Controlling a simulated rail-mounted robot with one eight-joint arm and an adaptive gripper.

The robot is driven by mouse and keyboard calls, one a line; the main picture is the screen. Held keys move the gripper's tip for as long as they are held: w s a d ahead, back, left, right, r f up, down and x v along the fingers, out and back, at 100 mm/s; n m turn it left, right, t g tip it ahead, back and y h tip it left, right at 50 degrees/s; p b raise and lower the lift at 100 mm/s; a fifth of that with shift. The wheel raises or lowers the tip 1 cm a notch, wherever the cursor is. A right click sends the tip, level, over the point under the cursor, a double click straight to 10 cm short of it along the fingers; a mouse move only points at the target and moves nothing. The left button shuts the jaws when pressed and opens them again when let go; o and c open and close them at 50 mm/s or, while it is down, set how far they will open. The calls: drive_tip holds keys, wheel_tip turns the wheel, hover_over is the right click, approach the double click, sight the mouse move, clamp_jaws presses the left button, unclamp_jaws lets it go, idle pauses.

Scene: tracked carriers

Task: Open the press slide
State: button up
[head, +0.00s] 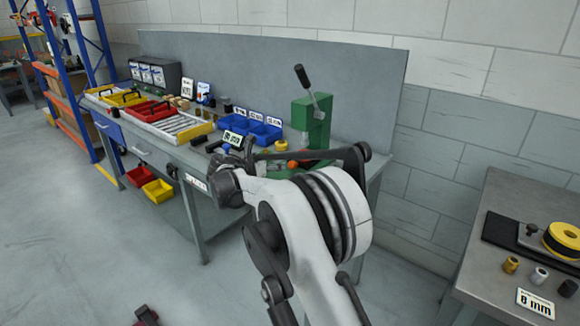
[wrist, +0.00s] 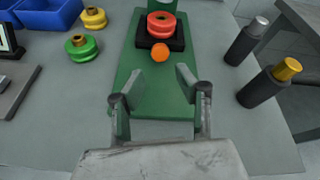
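The green press (head: 312,125) stands at the right end of the workbench, its black-handled lever raised. In the wrist view its green base plate (wrist: 135,62) runs away from me. A black slide (wrist: 176,38) sits on the plate, carrying a red-orange grooved roller (wrist: 161,24). A round orange knob (wrist: 159,53) is at the slide's near side. My gripper (wrist: 161,88) is open and empty over the near end of the plate, its fingers apart on either side of the knob's line. The knob is ahead of the fingertips, not between them. My arm hides the press's lower part in the head view.
Yellow (wrist: 94,17) and green (wrist: 81,47) rollers stand left of the press; blue bins (wrist: 48,12) are behind. Another table (head: 530,240) is at the far right.

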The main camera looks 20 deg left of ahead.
drive_tip(key=x, duration=0.8)
drive_tip(key=shift+w+f, duration=0.1)
drive_tip(key=shift+w, duration=0.15)
clamp_jaws()
